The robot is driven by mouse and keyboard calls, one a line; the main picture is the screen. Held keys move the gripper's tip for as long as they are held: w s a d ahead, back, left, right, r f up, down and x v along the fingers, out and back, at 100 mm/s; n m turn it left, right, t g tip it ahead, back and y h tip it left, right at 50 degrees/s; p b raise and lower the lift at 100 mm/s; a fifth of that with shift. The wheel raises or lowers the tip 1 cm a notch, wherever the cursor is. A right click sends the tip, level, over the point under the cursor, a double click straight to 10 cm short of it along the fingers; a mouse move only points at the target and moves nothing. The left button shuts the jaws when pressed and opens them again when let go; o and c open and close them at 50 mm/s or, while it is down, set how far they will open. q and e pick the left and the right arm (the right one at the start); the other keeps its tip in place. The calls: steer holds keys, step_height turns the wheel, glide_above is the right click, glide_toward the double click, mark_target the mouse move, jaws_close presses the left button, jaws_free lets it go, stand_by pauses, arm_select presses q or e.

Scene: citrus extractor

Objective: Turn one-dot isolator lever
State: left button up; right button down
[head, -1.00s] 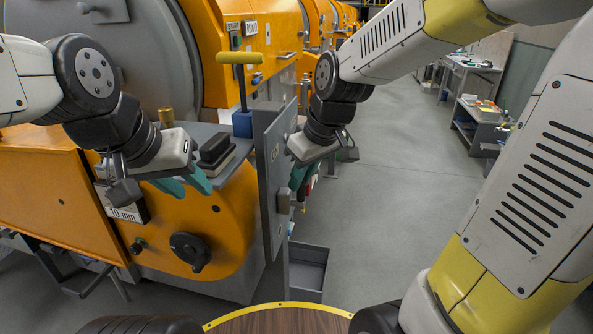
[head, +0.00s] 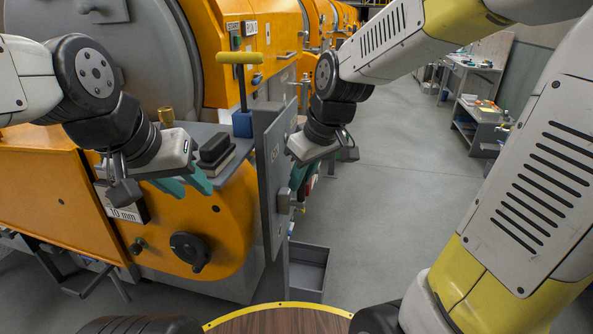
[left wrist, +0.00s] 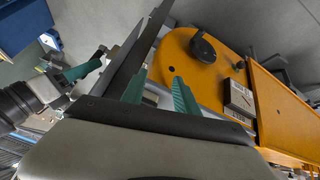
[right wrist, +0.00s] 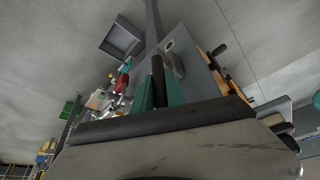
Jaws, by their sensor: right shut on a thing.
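My right gripper (head: 300,178) is on the far side of the upright grey panel (head: 268,205), its teal fingers partly hidden by it in the head view. In the right wrist view, the right gripper (right wrist: 160,88) is shut on a dark lever handle (right wrist: 158,72) that stands between its fingers. I cannot make out any dot marks on this lever. My left gripper (head: 190,186) is open and empty in front of the orange machine (head: 235,215). The left wrist view shows its two teal fingers (left wrist: 160,88) apart with nothing between them.
A black knob (head: 190,250) sits on the machine's front. A dark block (head: 215,150) lies on the grey ledge beside my left gripper, and a yellow T-handle (head: 240,58) stands behind it. A grey bin (head: 308,270) is below the panel.

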steer(key=shift+w+d+f+g+y, duration=0.1)
steer(key=shift+w+d+g+y, duration=0.1)
steer(key=shift+w+g, duration=0.3)
steer(key=shift+w+d+g+y, duration=0.1)
steer(key=shift+w+g+y, duration=0.15)
steer(key=shift+g, duration=0.45)
steer(key=c, duration=1.3)
jaws_free()
steer(key=shift+c, duration=0.2)
steer(key=v, duration=0.7)
steer(key=shift+r, duration=0.45)
steer(key=shift+d, duration=0.1)
